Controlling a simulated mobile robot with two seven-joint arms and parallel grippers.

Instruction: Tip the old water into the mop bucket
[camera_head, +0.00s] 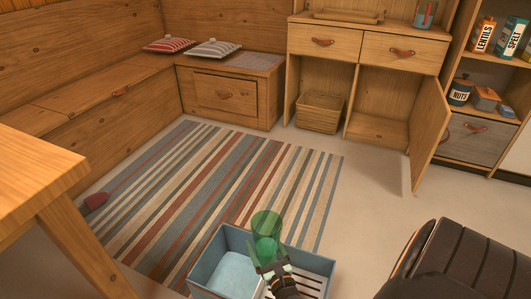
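A green see-through glass (266,224) stands roughly upright over the blue mop bucket (207,254) at the bottom middle. A darker green patch shows in its lower part; I cannot tell if this is water. My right gripper (269,261), with its wrist coming up from the lower right, is shut on the glass near its bottom. The bucket has a pale blue area, perhaps water, on its left side and a white slatted grate on its right. The glass and gripper hide part of the bucket's middle. My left gripper is not in view.
A striped rug (215,185) lies left of and behind the bucket. A wooden table (38,175) stands at the left. An open cabinet door (430,135) juts out at the right. A teal see-through cup (425,14) stands on the cabinet top.

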